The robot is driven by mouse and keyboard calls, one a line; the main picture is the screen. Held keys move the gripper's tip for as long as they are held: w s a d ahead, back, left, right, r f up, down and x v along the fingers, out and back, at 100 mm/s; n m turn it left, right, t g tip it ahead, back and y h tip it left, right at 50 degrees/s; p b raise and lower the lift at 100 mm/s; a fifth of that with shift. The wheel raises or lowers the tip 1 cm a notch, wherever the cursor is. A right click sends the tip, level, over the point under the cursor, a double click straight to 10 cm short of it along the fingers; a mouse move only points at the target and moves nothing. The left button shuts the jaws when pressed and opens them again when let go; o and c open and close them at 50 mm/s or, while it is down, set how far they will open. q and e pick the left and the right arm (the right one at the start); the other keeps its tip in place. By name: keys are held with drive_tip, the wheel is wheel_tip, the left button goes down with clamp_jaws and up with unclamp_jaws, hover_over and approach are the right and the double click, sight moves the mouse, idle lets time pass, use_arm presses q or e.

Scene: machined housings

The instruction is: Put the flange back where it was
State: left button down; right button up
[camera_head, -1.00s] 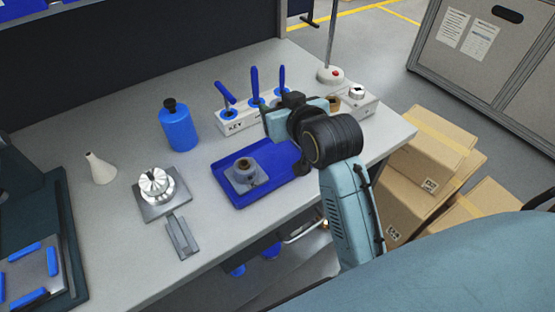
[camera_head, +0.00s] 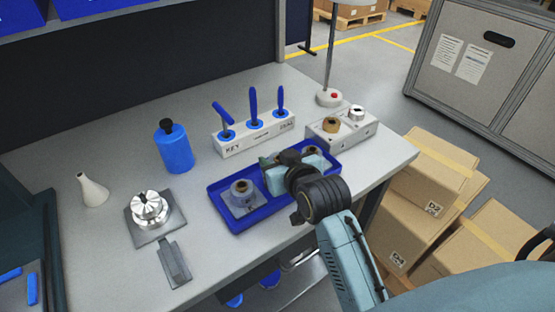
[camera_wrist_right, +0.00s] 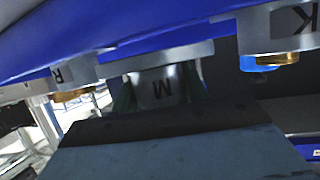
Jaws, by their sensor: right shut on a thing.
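My right gripper (camera_head: 276,168) is low over the blue tray (camera_head: 225,215), between two grey housings in it. In the right wrist view the right gripper (camera_wrist_right: 160,95) is shut on a grey flange (camera_wrist_right: 164,88) marked "M". The picture is turned over, so the tray (camera_wrist_right: 150,25) shows at the top. The flange's wide plate is close to the tray; I cannot tell if it touches. In the head view the flange is mostly hidden by the gripper. My left gripper is not in view.
One housing (camera_head: 243,194) sits at the tray's left, another (camera_head: 313,152) at its right. Behind are a white tool block (camera_head: 255,138), a blue bottle (camera_head: 174,147) and a grey block (camera_head: 342,130) with a brass ring. A fixture (camera_head: 150,212) stands left. Cartons (camera_head: 435,175) stand right.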

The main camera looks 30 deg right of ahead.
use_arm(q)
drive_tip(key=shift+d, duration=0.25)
use_arm(e)
drive_tip(key=shift+f, duration=0.2)
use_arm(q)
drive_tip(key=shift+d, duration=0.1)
use_arm(e)
drive_tip(key=shift+f, duration=0.35)
drive_tip(key=o, duration=1.4)
drive_tip(key=shift+r, duration=0.2)
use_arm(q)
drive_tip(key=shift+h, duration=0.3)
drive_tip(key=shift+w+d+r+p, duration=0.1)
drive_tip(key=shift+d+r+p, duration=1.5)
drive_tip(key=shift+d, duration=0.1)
use_arm(e)
drive_tip(key=shift+r+v, duration=0.2)
drive_tip(key=shift+v, duration=2.9)
drive_tip(key=shift+r+v, duration=0.2)
drive_tip(key=shift+v, duration=2.9)
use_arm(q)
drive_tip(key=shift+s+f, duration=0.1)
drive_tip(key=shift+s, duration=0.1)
use_arm(e)
drive_tip(key=shift+w, duration=0.1)
